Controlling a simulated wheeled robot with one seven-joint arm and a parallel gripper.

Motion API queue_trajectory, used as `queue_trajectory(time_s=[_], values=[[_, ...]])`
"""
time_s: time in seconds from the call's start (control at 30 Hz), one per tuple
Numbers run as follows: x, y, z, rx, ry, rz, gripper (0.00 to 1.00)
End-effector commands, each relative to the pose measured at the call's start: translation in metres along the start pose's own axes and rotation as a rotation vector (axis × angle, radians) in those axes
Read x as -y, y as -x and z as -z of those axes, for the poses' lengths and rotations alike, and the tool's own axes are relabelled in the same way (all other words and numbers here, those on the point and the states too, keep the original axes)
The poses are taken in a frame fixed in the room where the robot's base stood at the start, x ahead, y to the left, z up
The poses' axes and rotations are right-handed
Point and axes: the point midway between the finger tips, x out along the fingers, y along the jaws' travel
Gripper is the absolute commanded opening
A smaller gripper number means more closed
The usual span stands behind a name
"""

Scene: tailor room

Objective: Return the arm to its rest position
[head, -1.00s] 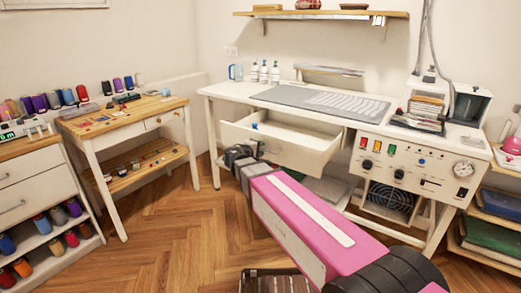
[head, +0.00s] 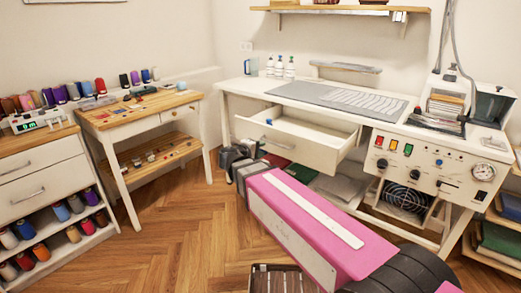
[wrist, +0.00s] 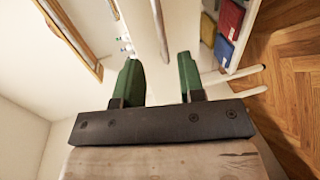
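My arm, with its pink link (head: 300,222), stretches from the lower right of the head view toward the white workbench (head: 228,125). My gripper (head: 240,155) is at its far end, dark and small there, in front of the bench's open drawer (head: 318,148). In the wrist view my gripper (wrist: 160,72) shows two green fingers standing well apart. Nothing is held between them; a white furniture surface shows in the gap behind. I cannot tell from the head view how far the gripper is from the drawer.
A small blue object (head: 268,122) shows in the open drawer. A control panel (head: 430,165) is on the bench's right. A wooden-topped side table (head: 140,112) and a spool cabinet (head: 40,185) stand left. The wood floor (head: 175,235) between is clear. A dark crate (head: 282,280) is low in front.

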Motion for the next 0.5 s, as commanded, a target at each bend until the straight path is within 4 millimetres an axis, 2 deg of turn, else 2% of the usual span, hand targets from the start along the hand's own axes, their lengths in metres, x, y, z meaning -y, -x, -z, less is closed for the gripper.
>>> queue_trajectory(time_s=[0.13,0.23,0.37,0.5], values=[[0.003,-0.004,-0.004,0.008,-0.004,0.013,0.36],[0.015,-0.017,-0.019,0.041,-0.023,0.071,0.36],[0.046,-0.046,-0.057,0.124,-0.080,0.219,0.36],[0.087,-0.072,-0.104,0.232,-0.169,0.414,0.36]])
